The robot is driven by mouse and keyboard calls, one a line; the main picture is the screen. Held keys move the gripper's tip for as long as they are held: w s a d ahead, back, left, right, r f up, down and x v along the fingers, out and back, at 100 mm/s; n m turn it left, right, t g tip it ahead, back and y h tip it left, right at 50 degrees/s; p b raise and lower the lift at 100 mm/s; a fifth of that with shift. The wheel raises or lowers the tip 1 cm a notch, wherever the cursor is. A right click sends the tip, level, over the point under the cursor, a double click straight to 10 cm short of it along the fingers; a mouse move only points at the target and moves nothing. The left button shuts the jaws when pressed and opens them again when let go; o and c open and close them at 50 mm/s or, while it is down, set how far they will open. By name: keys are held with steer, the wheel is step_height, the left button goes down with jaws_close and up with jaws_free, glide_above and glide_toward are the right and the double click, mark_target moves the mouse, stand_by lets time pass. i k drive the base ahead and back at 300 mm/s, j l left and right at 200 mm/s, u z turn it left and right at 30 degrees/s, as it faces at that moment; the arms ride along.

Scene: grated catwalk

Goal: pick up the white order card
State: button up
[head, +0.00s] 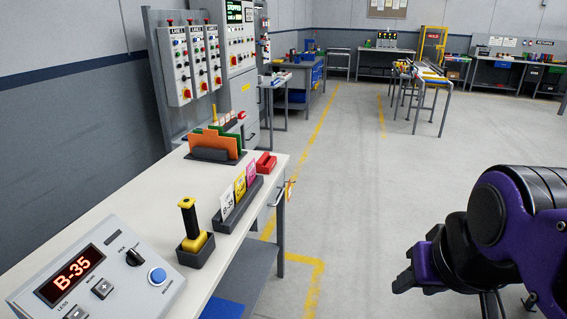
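The white order card (228,203) stands in a dark card rack (239,208) on the bench, at the front-left end of its row. It carries dark print that looks like "B-35". A yellow card (240,186) and a pink card (251,172) stand behind it in the same rack. My gripper (420,273) is at the lower right, over the floor, well to the right of the bench and apart from the cards.
A console (95,275) showing "B-35" sits at the bench's near end. A yellow-and-black handled tool (191,225) stands in a dark holder left of the rack. A red block (266,163) and a file holder (214,154) are behind. Floor (365,200) right of the bench is clear.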

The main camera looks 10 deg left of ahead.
mark_target(226, 200)
steer(key=i+l+u, duration=0.15)
steer(key=u, duration=0.25)
steer(key=i+l+u, duration=0.6)
steer(key=u, duration=0.2)
steer(key=i+l+u, duration=0.15)
steer(key=l+u, duration=0.25)
